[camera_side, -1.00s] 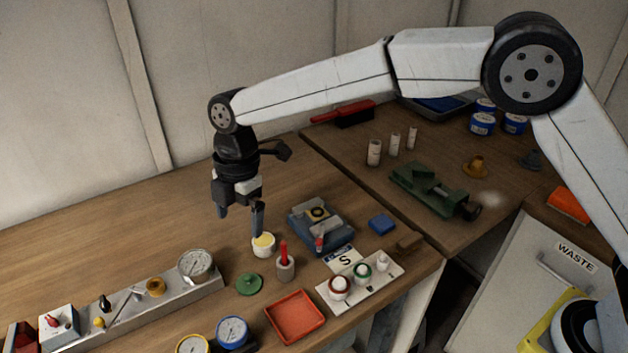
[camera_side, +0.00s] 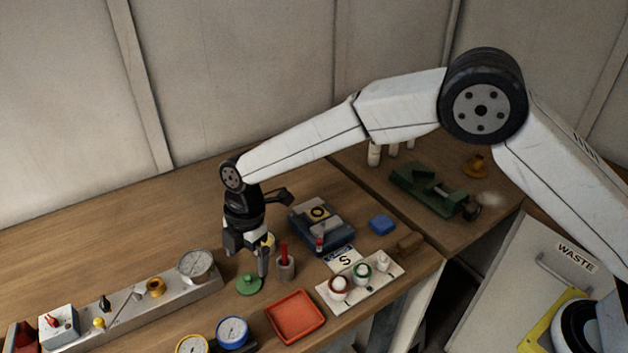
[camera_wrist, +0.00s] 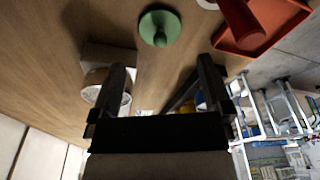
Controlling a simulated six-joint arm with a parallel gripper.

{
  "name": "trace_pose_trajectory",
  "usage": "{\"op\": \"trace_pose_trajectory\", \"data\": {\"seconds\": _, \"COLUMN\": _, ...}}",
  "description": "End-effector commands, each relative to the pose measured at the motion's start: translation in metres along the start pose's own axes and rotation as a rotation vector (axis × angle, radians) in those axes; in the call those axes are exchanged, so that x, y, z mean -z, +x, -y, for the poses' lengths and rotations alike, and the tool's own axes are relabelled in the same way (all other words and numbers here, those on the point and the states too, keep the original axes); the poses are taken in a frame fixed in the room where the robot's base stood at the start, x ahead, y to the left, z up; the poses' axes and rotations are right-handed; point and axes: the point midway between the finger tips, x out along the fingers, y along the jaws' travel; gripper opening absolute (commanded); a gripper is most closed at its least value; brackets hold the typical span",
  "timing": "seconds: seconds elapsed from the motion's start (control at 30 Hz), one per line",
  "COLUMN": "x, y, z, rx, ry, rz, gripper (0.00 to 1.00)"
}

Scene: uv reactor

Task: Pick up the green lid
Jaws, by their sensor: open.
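The green lid (camera_side: 249,286) is a round disc with a small knob on top. It lies flat on the wooden bench, left of the red tray. My gripper (camera_side: 248,268) points down just above and behind the lid, with its jaws open and nothing between them. In the wrist view the lid (camera_wrist: 158,27) is at the top centre, ahead of the open fingertips (camera_wrist: 166,66) and apart from them. The far finger is partly hidden in the side view.
A grey holder with a red stick (camera_side: 285,265) stands close to the right of my gripper. A red tray (camera_side: 296,317) lies to the right front. A gauge on a metal rail (camera_side: 196,266) is at the left. A yellow-topped cup (camera_side: 268,240) is partly hidden behind my gripper.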

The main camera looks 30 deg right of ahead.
Motion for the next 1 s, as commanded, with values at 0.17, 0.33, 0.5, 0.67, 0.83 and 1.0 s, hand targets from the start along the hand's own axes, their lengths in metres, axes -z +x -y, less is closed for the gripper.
{"op": "trace_pose_trajectory", "data": {"seconds": 0.17, "x": 0.0, "y": 0.003, "z": 0.0, "rx": -0.001, "ry": 0.0, "rz": 0.0, "gripper": 1.0}}
{"op": "trace_pose_trajectory", "data": {"seconds": 0.33, "x": 0.0, "y": 0.009, "z": 0.0, "rx": 0.0, "ry": 0.0, "rz": 0.0, "gripper": 1.0}}
{"op": "trace_pose_trajectory", "data": {"seconds": 0.5, "x": 0.001, "y": 0.026, "z": 0.0, "rx": 0.002, "ry": 0.0, "rz": 0.0, "gripper": 1.0}}
{"op": "trace_pose_trajectory", "data": {"seconds": 0.67, "x": 0.001, "y": 0.045, "z": 0.0, "rx": 0.0, "ry": 0.0, "rz": 0.0, "gripper": 1.0}}
{"op": "trace_pose_trajectory", "data": {"seconds": 0.83, "x": 0.001, "y": 0.054, "z": 0.0, "rx": -0.003, "ry": 0.0, "rz": 0.0, "gripper": 1.0}}
{"op": "trace_pose_trajectory", "data": {"seconds": 1.0, "x": 0.001, "y": 0.055, "z": 0.0, "rx": -0.003, "ry": 0.0, "rz": 0.0, "gripper": 1.0}}
